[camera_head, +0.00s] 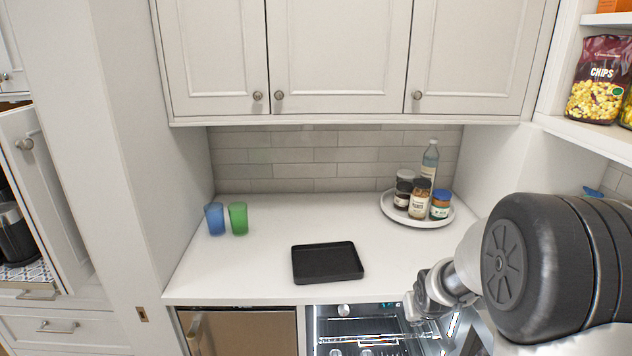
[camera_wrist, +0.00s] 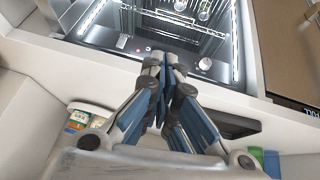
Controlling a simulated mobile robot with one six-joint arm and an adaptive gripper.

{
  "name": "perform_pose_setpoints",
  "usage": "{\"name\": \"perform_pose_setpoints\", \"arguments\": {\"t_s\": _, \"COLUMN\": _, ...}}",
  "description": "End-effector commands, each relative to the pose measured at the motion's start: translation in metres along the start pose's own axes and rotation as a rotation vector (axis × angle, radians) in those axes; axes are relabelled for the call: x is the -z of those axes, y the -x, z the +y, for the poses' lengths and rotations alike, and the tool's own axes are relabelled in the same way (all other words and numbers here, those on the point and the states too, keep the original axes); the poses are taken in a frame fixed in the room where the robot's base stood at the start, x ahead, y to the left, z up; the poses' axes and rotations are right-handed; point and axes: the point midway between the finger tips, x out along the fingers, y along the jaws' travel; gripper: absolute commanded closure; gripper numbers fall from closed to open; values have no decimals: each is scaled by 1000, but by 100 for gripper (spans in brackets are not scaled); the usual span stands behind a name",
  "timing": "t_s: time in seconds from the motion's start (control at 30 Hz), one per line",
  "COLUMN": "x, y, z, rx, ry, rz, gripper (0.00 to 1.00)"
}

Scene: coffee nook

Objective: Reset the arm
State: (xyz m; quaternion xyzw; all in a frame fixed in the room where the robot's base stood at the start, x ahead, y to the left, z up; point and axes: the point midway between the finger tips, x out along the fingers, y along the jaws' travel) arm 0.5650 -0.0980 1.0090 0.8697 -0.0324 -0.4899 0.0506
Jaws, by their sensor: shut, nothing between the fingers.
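My gripper (camera_wrist: 164,58) is shut and empty in the wrist view, its blue-grey fingers drawn together at the tips. The fingertips appear over the counter's front edge, before a lit, glass-racked appliance (camera_wrist: 175,32). In the head view my arm comes in from the right and reaches the counter's front edge above that appliance (camera_head: 372,328); its fingertips are hard to make out there. My gripper is apart from the black tray (camera_head: 327,262) on the counter.
A blue cup (camera_head: 215,218) and a green cup (camera_head: 238,218) stand at the counter's left. A round white tray (camera_head: 432,222) with several jars and a bottle (camera_head: 430,160) stands back right. Wall cabinets (camera_head: 335,50) hang above. The middle back of the counter (camera_head: 310,215) is clear.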

Motion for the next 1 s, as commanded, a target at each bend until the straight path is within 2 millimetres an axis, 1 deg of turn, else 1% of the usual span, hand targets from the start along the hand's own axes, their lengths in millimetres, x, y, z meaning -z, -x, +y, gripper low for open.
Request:
{"name": "perform_pose_setpoints", "arguments": {"t_s": 0.03, "x": 3, "y": 32, "z": -4, "rx": -1, "ry": -2, "rz": 2, "gripper": 100}}
{"name": "perform_pose_setpoints", "arguments": {"t_s": 0.07, "x": 2, "y": 48, "z": -6, "rx": 0, "ry": -5, "rz": -2, "gripper": 100}}
{"name": "perform_pose_setpoints", "arguments": {"t_s": 0.1, "x": 0, "y": 68, "z": -10, "rx": 1, "ry": -10, "rz": -9, "gripper": 100}}
{"name": "perform_pose_setpoints", "arguments": {"t_s": 0.17, "x": -6, "y": 99, "z": -15, "rx": 4, "ry": -14, "rz": -20, "gripper": 100}}
{"name": "perform_pose_setpoints", "arguments": {"t_s": 0.2, "x": -12, "y": 118, "z": -18, "rx": 7, "ry": -19, "rz": -27, "gripper": 100}}
{"name": "perform_pose_setpoints", "arguments": {"t_s": 0.27, "x": -22, "y": 147, "z": -24, "rx": 13, "ry": -25, "rz": -38, "gripper": 100}}
{"name": "perform_pose_setpoints", "arguments": {"t_s": 0.3, "x": -30, "y": 165, "z": -28, "rx": 17, "ry": -28, "rz": -44, "gripper": 100}}
{"name": "perform_pose_setpoints", "arguments": {"t_s": 0.37, "x": -44, "y": 191, "z": -34, "rx": 24, "ry": -33, "rz": -54, "gripper": 100}}
{"name": "perform_pose_setpoints", "arguments": {"t_s": 0.4, "x": -54, "y": 208, "z": -38, "rx": 30, "ry": -36, "rz": -61, "gripper": 100}}
{"name": "perform_pose_setpoints", "arguments": {"t_s": 0.47, "x": -71, "y": 231, "z": -44, "rx": 39, "ry": -40, "rz": -71, "gripper": 100}}
{"name": "perform_pose_setpoints", "arguments": {"t_s": 0.5, "x": -84, "y": 246, "z": -48, "rx": 46, "ry": -42, "rz": -77, "gripper": 100}}
{"name": "perform_pose_setpoints", "arguments": {"t_s": 0.57, "x": -103, "y": 265, "z": -54, "rx": 58, "ry": -45, "rz": -88, "gripper": 100}}
{"name": "perform_pose_setpoints", "arguments": {"t_s": 0.6, "x": -116, "y": 276, "z": -58, "rx": 65, "ry": -46, "rz": -95, "gripper": 100}}
{"name": "perform_pose_setpoints", "arguments": {"t_s": 0.7, "x": -145, "y": 298, "z": -65, "rx": 82, "ry": -49, "rz": -111, "gripper": 100}}
{"name": "perform_pose_setpoints", "arguments": {"t_s": 0.83, "x": -173, "y": 314, "z": -72, "rx": 99, "ry": -50, "rz": -127, "gripper": 100}}
{"name": "perform_pose_setpoints", "arguments": {"t_s": 0.9, "x": -181, "y": 318, "z": -74, "rx": 104, "ry": -50, "rz": -134, "gripper": 100}}
{"name": "perform_pose_setpoints", "arguments": {"t_s": 1.0, "x": -186, "y": 320, "z": -75, "rx": 108, "ry": -51, "rz": -137, "gripper": 100}}
